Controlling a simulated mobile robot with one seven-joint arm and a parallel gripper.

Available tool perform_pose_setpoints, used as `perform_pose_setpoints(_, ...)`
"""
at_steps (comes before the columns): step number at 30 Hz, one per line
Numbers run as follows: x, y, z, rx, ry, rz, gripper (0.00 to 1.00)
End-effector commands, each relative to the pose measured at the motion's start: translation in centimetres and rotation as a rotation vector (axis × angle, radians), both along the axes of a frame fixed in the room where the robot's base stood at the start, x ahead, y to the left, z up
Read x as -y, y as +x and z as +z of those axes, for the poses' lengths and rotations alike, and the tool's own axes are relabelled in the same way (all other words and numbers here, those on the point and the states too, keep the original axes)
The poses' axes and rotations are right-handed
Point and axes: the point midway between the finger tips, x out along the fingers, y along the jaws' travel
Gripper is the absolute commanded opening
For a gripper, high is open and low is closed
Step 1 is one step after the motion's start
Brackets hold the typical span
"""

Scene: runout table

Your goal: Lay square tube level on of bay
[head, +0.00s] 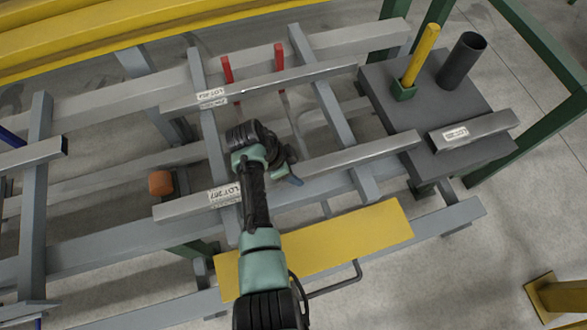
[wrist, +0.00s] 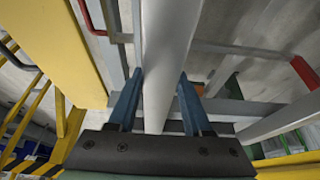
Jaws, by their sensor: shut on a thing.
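A grey square tube (head: 345,158) labelled LOT 267 runs slanting across the bay's grey cross rails (head: 325,98). Its left end is near an orange block and its right end reaches the dark side table. My gripper (head: 290,174) is shut on this tube near its middle. In the wrist view the tube (wrist: 167,50) passes between the two blue fingers of my gripper (wrist: 160,85). My arm hides part of the tube near its label. I cannot tell whether the tube touches the rails. A second labelled square tube (head: 285,79) lies across the rails farther back.
A dark side table (head: 375,75) at the right bears a short labelled tube (head: 480,130), a dark cylinder (head: 462,60) and a yellow bar (head: 421,55) in a green socket. Red posts (head: 227,70) stand behind. An orange block (head: 160,183) and yellow plate (head: 375,232) are nearby.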

Motion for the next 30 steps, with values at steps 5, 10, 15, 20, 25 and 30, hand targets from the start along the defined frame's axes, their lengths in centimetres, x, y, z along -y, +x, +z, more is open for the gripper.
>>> perform_pose_setpoints(5,0.0,0.0,-0.2,0.000,0.000,0.000,0.66)
perform_pose_setpoints(10,0.0,0.0,-0.2,0.000,0.000,0.000,0.80)
perform_pose_setpoints(15,0.0,0.0,-0.2,0.000,0.000,0.000,0.80)
perform_pose_setpoints(20,0.0,0.0,0.8,0.000,0.000,0.000,0.80)
perform_pose_setpoints(25,-1.2,-0.3,3.7,0.003,0.000,0.002,0.80)
perform_pose_setpoints(30,-2.6,-0.7,7.3,0.003,0.001,0.002,0.80)
